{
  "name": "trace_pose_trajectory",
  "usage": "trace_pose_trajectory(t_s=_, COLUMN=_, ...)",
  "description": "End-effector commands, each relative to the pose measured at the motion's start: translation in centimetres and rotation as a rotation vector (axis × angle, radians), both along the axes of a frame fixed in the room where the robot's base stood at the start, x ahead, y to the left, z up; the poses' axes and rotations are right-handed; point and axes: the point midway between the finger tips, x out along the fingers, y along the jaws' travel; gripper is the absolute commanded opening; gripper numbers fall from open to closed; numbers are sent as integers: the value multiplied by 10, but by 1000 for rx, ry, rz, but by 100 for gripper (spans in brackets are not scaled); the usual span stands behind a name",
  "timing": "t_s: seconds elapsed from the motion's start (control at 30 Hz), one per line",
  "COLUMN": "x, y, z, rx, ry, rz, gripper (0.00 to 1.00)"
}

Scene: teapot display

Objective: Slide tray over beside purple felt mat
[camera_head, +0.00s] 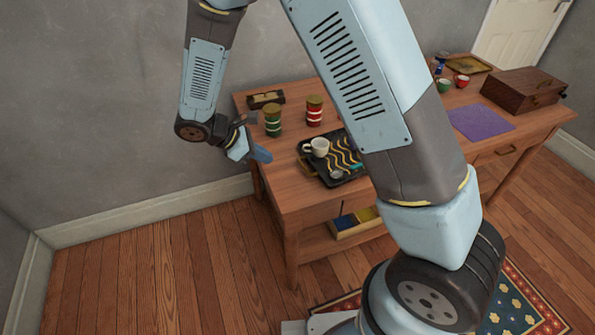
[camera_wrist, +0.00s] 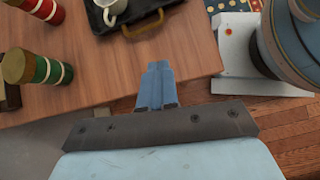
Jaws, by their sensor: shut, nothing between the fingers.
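The tray (camera_head: 346,181), black with wavy yellow stripes, lies on the left half of the wooden table, partly hidden behind my arm. A white mug (camera_head: 317,147) stands on its left side, and a small teal item lies on it. The tray's edge and handle (camera_wrist: 143,25) show at the top of the wrist view. The purple felt mat (camera_head: 481,122) lies flat on the right half of the table, apart from the tray. My gripper (camera_head: 262,155) is shut and empty at the table's left edge, left of the tray; it also shows in the wrist view (camera_wrist: 157,70).
A green canister (camera_head: 273,121) and a red canister (camera_head: 314,111) stand behind the tray, near a small wooden box (camera_head: 266,99). A brown case (camera_head: 523,89), a red cup (camera_head: 461,81) and a green cup (camera_head: 443,85) stand around the mat's back. A shelf below holds a box (camera_head: 355,222).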

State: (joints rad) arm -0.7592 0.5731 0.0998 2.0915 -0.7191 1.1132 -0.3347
Motion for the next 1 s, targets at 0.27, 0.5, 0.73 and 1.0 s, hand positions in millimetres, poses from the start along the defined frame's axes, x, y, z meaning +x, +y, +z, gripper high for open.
trace_pose_trajectory(t_s=0.27, x=-5, y=14, z=-27, rx=-49, ry=33, rz=81, gripper=0)
trace_pose_trajectory(t_s=0.5, x=0, y=-6, z=-47, rx=-52, ry=36, rz=80, gripper=0)
trace_pose_trajectory(t_s=0.73, x=7, y=-34, z=-75, rx=-51, ry=35, rz=79, gripper=0)
trace_pose_trajectory(t_s=1.0, x=17, y=-68, z=-95, rx=-49, ry=33, rz=78, gripper=0)
